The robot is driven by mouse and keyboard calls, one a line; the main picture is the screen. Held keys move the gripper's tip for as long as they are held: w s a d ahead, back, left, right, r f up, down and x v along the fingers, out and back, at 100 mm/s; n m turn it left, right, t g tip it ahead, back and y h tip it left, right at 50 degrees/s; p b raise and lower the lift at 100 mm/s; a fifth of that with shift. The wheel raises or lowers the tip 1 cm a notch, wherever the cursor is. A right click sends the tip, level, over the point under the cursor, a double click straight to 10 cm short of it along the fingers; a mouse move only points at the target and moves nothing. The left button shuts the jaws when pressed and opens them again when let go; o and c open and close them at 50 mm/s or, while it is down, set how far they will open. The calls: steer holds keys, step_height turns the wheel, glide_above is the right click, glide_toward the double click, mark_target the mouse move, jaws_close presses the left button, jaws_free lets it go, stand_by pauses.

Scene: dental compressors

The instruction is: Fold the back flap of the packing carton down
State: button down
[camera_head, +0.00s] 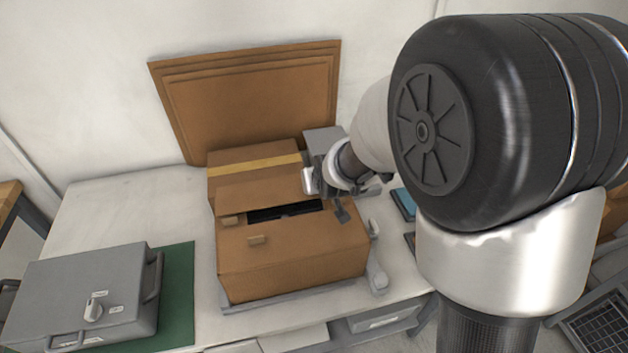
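The brown packing carton (290,262) stands at the middle of the bench. A dark gap (285,211) shows in its top, with something black inside. A broad cardboard flap (258,192) lies behind the gap; its exact angle is hard to tell. My gripper (341,212) is at the carton's right side, near the right end of the gap, with its dark fingertip low by the carton's top edge. My wrist and arm hide part of it, so its opening and any contact with the flap are unclear.
Behind the flap is brown cardboard with a yellow tape strip (255,165). Flat cardboard sheets (250,105) lean on the wall. A grey case (85,295) sits on a green mat (178,285) at left. A grey box (322,141) stands behind my gripper. The bench's back left (125,205) is clear.

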steer(key=shift+s+f, duration=0.2)
steer(key=shift+f, duration=0.1)
steer(key=shift+r, duration=0.15)
stand_by(0.5)
